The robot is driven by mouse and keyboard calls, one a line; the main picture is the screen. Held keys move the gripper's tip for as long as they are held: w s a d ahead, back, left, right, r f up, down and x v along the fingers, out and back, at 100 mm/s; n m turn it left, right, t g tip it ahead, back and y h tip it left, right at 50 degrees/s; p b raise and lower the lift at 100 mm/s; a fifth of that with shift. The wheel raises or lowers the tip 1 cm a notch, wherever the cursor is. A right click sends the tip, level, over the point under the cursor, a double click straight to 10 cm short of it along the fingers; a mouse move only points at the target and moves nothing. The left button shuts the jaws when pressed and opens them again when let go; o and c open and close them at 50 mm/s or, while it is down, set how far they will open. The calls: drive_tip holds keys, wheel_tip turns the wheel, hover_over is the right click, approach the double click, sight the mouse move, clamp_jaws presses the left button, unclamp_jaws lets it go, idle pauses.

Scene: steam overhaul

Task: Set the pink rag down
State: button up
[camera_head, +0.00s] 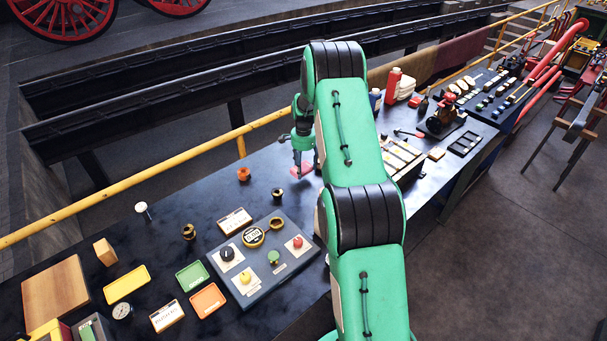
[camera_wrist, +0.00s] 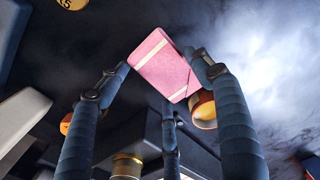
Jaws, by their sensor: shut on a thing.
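The pink rag (camera_wrist: 160,58) is a flat folded piece with pale stripes, held between the fingertips of my gripper (camera_wrist: 163,68) in the wrist view. My gripper is shut on it. In the head view, my gripper (camera_head: 301,165) hangs over the dark bench (camera_head: 165,190) behind my green arm, and a little of the pink rag shows at its fingers. I cannot tell how far the rag is above the bench top.
A control panel (camera_head: 262,255) with knobs lies nearer. A yellow rail (camera_head: 150,172) runs along the bench's far edge.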

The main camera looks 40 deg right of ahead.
sight(304, 169)
drive_tip(key=shift+f, duration=1.8)
drive_tip(key=shift+f, duration=0.15)
drive_tip(key=o, duration=1.2)
drive_tip(key=shift+c, duration=0.2)
wheel_tip(304, 169, up, 12)
drive_tip(key=shift+r, duration=0.15)
